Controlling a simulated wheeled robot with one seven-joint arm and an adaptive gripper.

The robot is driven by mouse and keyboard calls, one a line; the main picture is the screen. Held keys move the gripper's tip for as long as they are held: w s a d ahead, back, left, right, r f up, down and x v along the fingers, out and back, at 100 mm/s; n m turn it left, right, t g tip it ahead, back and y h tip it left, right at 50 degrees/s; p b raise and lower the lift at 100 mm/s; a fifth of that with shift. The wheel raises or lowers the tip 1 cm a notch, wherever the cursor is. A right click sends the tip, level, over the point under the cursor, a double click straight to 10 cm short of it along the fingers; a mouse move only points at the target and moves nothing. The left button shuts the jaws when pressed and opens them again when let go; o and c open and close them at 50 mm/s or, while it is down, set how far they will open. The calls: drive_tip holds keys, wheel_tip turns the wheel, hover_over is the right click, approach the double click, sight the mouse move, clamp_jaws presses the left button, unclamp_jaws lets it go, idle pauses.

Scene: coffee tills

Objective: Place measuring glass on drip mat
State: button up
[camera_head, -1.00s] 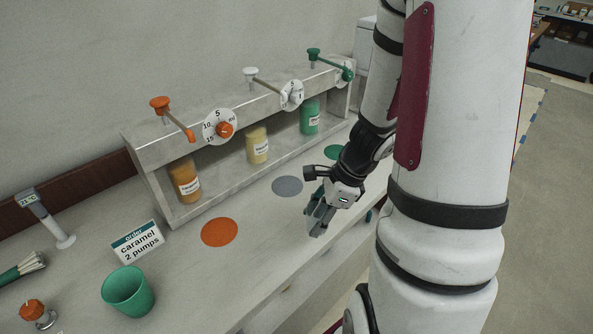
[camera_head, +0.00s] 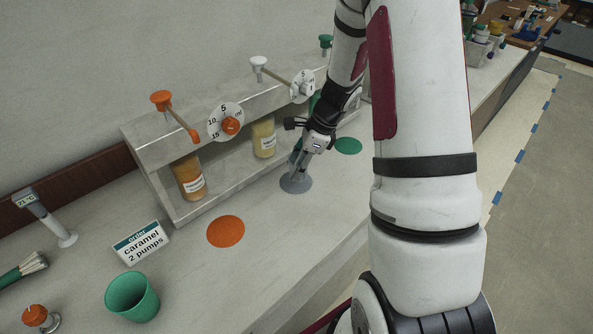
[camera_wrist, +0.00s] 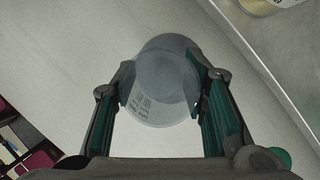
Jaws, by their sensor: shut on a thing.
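My gripper (camera_head: 298,168) is over the grey round mat (camera_head: 297,186) on the counter, in front of the dispenser rack. In the wrist view my gripper (camera_wrist: 166,92) is shut on a clear measuring glass (camera_wrist: 150,108) with small printed markings, held between its green-padded fingers. A grey disc, apparently the grey mat (camera_wrist: 168,45), shows behind and through the glass. In the head view the glass is hardly distinguishable from the fingers. I cannot tell whether its base touches the mat. An orange mat (camera_head: 225,231) and a green mat (camera_head: 348,146) lie on either side.
The rack (camera_head: 226,177) holds an orange bottle (camera_head: 190,180) and a yellow bottle (camera_head: 263,139) behind the mats, with pump levers above. An order card (camera_head: 140,243) reads caramel, 2 pumps. A green cup (camera_head: 132,298) stands at the front left.

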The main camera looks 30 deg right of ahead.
drive_tip(key=shift+w, duration=0.6)
drive_tip(key=shift+w+d+f, duration=0.1)
drive_tip(key=shift+w+f, duration=0.1)
drive_tip(key=shift+f, duration=1.6)
drive_tip(key=shift+f, duration=0.1)
drive_tip(key=o, duration=1)
drive_tip(key=shift+o, duration=0.2)
